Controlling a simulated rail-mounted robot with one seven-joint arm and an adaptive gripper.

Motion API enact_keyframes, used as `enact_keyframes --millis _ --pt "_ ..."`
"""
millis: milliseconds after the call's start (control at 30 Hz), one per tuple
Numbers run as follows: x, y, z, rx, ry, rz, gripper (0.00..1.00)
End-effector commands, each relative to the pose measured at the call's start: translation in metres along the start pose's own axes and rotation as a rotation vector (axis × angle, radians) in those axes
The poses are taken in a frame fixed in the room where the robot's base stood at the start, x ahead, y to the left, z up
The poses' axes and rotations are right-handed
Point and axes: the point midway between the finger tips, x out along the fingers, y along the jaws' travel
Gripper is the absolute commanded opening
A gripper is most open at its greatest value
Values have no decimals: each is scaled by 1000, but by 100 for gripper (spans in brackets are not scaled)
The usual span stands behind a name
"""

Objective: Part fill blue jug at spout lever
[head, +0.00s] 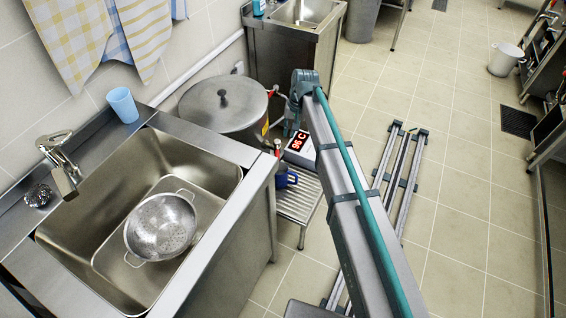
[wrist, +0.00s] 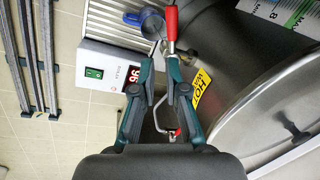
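The blue jug (head: 286,178) stands on a slatted metal stand beside the pot, partly hidden by the sink cabinet and my arm. In the wrist view it shows beyond my fingertips (wrist: 131,18). A red-handled lever (wrist: 171,24) with a metal stem stands just beyond my fingers, right of the jug. My gripper (wrist: 161,64) has its fingers partly closed with a gap between them. The tips are close to the lever's stem; whether they touch it is unclear. In the head view my gripper (head: 292,128) is by the pot's right side. The jug's fill level cannot be seen.
The large lidded stockpot (head: 222,103) has a yellow hot label (wrist: 202,87). A heater box (head: 300,148) with a red display reading 96 C sits next to the stand (head: 300,201). The sink (head: 88,200) holds a colander (head: 160,228); a blue cup (head: 123,104) stands on its rim.

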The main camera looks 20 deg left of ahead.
Motion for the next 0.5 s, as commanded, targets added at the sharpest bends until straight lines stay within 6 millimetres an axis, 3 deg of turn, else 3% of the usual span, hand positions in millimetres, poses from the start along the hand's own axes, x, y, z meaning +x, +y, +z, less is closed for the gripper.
enact_keyframes --millis 100,267,500 --pt "15 41 -4 55 -8 -5 0" --pt "36 91 -3 193 -40 -88 0" --pt "61 140 6 675 -160 -317 0"
